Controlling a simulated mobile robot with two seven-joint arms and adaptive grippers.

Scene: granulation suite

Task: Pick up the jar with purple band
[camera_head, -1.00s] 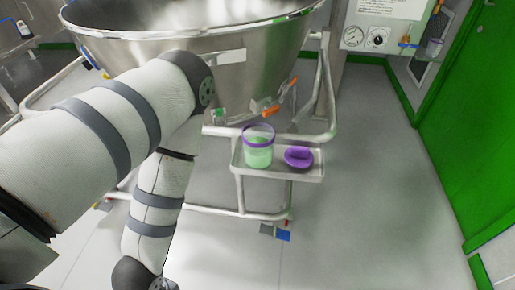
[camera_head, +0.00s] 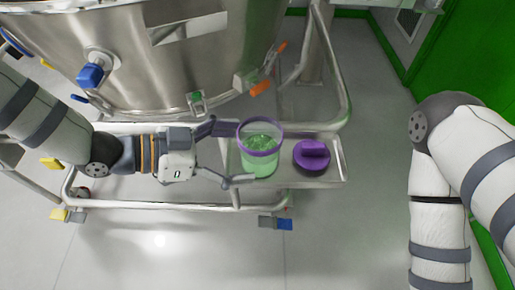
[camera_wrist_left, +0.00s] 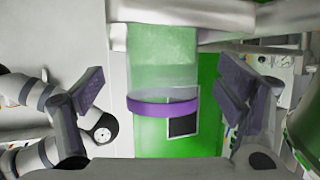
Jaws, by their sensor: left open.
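The jar with purple band (camera_head: 261,165) is clear with green contents and stands upright at the left of a small metal tray (camera_head: 331,173). My left gripper (camera_head: 243,155) is open and comes at the jar from the left. One finger is on the jar's far side and one on its near side, with the tips about at its left edge. In the left wrist view the jar (camera_wrist_left: 163,72) shows between the spread fingers (camera_wrist_left: 162,90), with gaps on both sides. The right gripper is out of view; only my right arm shows.
A purple lid-like piece (camera_head: 312,156) lies on the tray right of the jar. A large steel vessel (camera_head: 180,65) stands behind, with an orange-handled clamp (camera_head: 262,87) near the jar. Metal frame rails (camera_head: 150,206) run below the left gripper. Floor on the right is clear.

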